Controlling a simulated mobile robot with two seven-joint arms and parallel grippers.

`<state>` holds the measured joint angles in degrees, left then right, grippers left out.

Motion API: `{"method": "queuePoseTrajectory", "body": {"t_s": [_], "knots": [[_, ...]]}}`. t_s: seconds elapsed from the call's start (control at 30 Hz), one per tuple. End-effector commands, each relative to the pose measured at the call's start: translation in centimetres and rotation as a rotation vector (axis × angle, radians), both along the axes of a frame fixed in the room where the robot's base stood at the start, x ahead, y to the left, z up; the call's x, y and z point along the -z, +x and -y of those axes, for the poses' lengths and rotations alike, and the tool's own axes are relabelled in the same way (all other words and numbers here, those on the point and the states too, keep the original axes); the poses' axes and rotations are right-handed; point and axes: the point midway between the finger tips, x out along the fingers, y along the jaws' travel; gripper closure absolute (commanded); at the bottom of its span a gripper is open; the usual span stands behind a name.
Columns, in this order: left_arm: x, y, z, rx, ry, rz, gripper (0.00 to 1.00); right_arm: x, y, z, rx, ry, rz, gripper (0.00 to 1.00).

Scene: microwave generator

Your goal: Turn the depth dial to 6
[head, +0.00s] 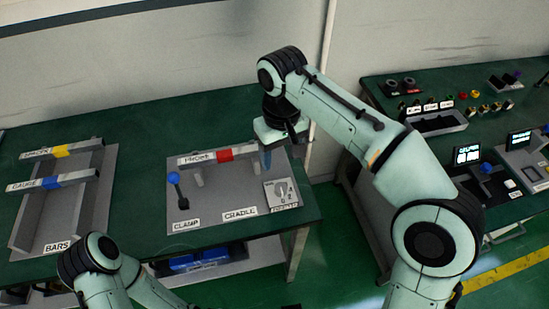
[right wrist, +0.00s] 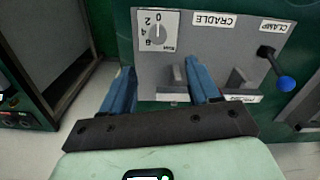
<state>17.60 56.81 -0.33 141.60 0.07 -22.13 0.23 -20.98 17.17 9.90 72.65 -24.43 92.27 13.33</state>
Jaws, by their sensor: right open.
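The depth dial (head: 282,192) is a small pale plate with a knob, at the right front corner of a grey panel (head: 212,210) on the green bench. In the right wrist view the dial (right wrist: 157,31) shows a knob with numbers around it; its exact setting is too small to read surely. My right gripper (head: 266,158) hangs fingers down above the panel, behind the dial. In the right wrist view its blue fingers (right wrist: 163,80) are apart and empty, and the dial lies beyond their tips, not touched. My left gripper is out of view.
A blue-knobbed clamp lever (head: 173,179) stands at the panel's left. Bars with yellow and blue bands lie on a left rack (head: 88,205). A second bench (head: 375,97) holds controls at right.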

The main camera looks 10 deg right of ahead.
Motion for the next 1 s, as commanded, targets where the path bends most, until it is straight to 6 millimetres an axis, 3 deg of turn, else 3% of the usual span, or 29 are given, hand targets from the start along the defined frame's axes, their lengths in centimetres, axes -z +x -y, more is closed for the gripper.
{"method": "queuePoseTrajectory", "body": {"t_s": [0.1,0.23,0.7,1.0], "knots": [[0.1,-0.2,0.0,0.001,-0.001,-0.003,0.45,-0.8,-0.4,0.2,0.003,-0.006,0.004,0.39],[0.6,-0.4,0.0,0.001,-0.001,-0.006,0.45,0.3,-0.5,0.3,0.003,-0.008,0.000,0.39],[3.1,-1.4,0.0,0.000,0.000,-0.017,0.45,9.7,-0.5,0.3,0.004,-0.009,-0.001,0.39],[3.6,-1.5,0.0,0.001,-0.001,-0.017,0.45,12.3,-0.5,0.2,0.003,-0.007,0.002,0.39]]}}
